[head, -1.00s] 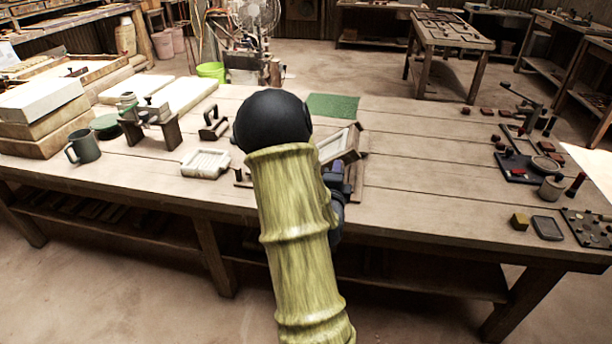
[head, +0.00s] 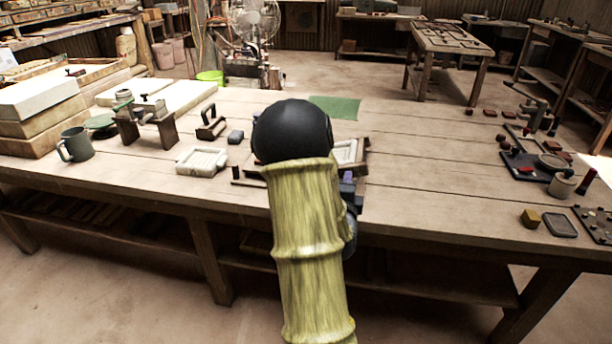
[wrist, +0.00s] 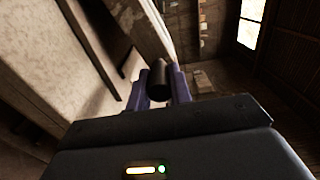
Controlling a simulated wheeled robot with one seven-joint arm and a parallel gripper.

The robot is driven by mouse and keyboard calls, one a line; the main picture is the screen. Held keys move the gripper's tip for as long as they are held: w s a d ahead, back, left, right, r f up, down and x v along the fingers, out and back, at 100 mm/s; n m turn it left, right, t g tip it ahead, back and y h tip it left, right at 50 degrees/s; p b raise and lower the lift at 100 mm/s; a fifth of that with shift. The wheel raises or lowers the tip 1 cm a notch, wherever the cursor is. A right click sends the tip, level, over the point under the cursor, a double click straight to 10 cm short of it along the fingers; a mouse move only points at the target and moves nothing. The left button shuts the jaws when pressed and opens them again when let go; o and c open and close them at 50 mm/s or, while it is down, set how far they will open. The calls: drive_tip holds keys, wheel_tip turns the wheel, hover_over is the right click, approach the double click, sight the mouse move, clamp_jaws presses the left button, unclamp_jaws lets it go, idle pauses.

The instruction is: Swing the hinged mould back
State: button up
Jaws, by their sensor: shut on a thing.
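The hinged mould (head: 346,152) is on the worktable, a pale panel in a dark wooden frame. My arm hides its left part, and its exact angle is hard to tell. My gripper (head: 347,184) is at the mould's near side, mostly behind my arm. In the wrist view my gripper (wrist: 163,86) has its two purple-blue fingers shut on a dark round handle (wrist: 159,78). A pale slanting edge runs up beyond the handle; I cannot tell whether it is the mould.
A green mat (head: 335,107) lies behind. Tools crowd the right end; the table between is clear.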

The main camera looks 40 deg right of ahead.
wheel_tip(320, 180, down, 4)
drive_tip(key=b, duration=0.3)
drive_tip(key=shift+s+f+b, duration=0.15)
drive_tip(key=shift+b, duration=0.2)
drive_tip(key=o, duration=0.6)
drive_tip(key=shift+o, duration=0.2)
drive_tip(key=shift+a, duration=0.1)
drive_tip(key=shift+b+v, duration=0.6)
drive_tip(key=shift+v, duration=0.8)
drive_tip(key=shift+b, duration=1.05)
